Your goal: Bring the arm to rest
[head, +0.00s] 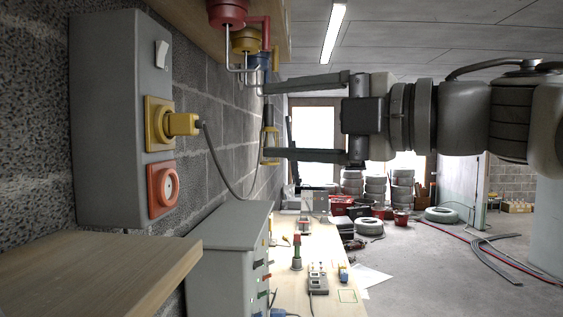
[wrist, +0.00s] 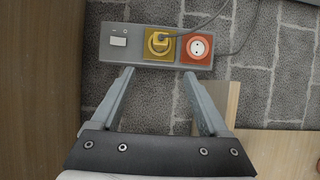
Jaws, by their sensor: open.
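My gripper (head: 268,121) reaches in from the right in the head view, its two fingers spread wide and pointing left toward the wall. In the wrist view my gripper (wrist: 159,73) is open, with nothing held between its fingers. A grey socket box (head: 108,120) is fixed to the block wall. The box also shows beyond the fingertips in the wrist view (wrist: 118,57). A yellow plug (head: 182,124) sits in its yellow socket, and a grey cable hangs from it. A red socket (head: 163,188) beside it is empty. The fingers look clear of the plug.
A wooden shelf (head: 95,275) juts out at lower left. Red (head: 227,12), yellow (head: 245,42) and blue items hang under a board above. A grey cabinet (head: 228,262) and a workbench (head: 325,240) stand below. Stacked tyres (head: 402,190) and open floor lie farther off.

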